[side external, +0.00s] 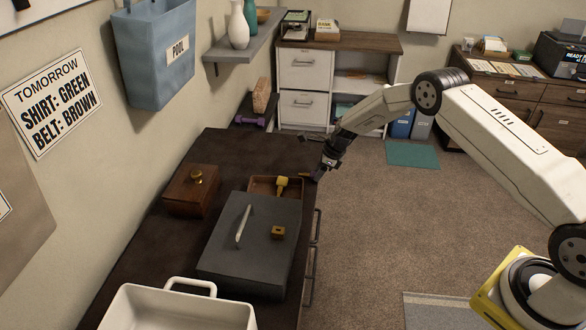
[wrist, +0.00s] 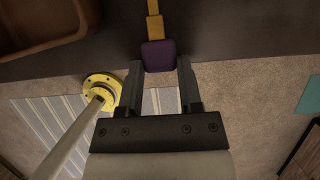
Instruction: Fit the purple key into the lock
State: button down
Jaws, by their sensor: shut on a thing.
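In the wrist view, the purple key has a purple head (wrist: 159,56) and a yellow shaft (wrist: 154,22) pointing away from my gripper (wrist: 161,76). My gripper is shut on the purple head. In the side view, my gripper (side external: 319,175) is at the dark desk's right edge, beside the brown tray (side external: 262,180). A small gold block with a dark hole on top, which looks like the lock (side external: 278,233), sits on the grey box (side external: 255,262). My gripper is behind and to the right of this block, apart from it.
A yellow-headed item (side external: 282,184) lies in the tray. The grey box has a pale bar handle (side external: 243,226) left of the gold block. A wooden box with a gold knob (side external: 190,196) stands at left, and a white dish (side external: 180,310) in front. Open floor lies right of the desk.

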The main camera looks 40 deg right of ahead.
aim_at(313, 173)
jog(key=shift+r, duration=1.7)
jog(key=s+a+r, duration=0.1)
jog(key=s+r, duration=0.8)
jog(key=s, duration=0.5)
jog(key=shift+r, duration=0.3)
jog(key=shift+a, duration=0.1)
